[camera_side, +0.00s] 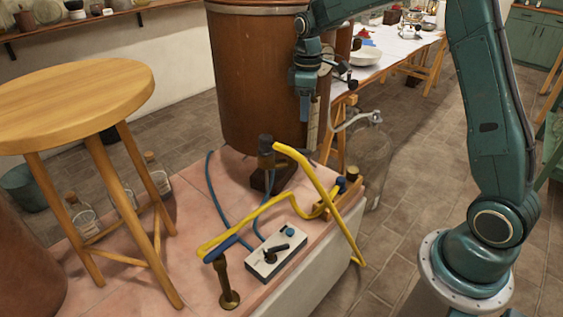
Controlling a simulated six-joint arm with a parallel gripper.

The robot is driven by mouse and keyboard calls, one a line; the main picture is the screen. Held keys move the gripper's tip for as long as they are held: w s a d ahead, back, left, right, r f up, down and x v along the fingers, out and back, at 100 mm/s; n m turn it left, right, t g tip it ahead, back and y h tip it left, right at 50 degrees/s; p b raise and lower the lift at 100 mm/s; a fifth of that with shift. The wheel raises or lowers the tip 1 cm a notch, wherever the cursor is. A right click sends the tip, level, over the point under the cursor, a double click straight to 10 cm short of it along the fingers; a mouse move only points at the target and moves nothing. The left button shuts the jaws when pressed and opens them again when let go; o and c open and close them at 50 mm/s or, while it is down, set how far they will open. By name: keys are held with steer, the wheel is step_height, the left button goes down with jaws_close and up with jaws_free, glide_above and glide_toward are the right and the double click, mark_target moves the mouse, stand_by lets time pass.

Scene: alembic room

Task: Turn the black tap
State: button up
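A light grey valve box (296,262) lies on the pink tiled ledge, with a black tap (272,254) on its top. The tap's lever points up and to the right, and a small blue knob (289,231) sits beside it. My gripper (304,118) points down in front of the copper vessel, well above the box and apart from it. The view is too small and side-on to tell whether its fingers are open; I see nothing held in it.
A yellow hose (318,178) loops over the ledge beside the box. A brass stand (228,285) rises left of the box. The copper vessel (245,80) stands behind, and a wooden stool (75,95) stands left. A glass jar (370,150) is at the right.

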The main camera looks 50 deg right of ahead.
steer(key=shift+r, duration=0.8)
steer(key=shift+a, duration=0.1)
jaws_close()
steer(key=s+a+f+m+h, duration=0.1)
steer(key=s+a+m, duration=0.1)
steer(key=m, duration=0.7)
steer(key=s+a+m+t+h, duration=0.1)
steer(key=a+m, duration=0.3)
steer(key=m, duration=0.5)
steer(key=shift+s+a+f, duration=0.35)
steer(key=shift+s+f, duration=0.05)
steer(key=shift+s, duration=0.35)
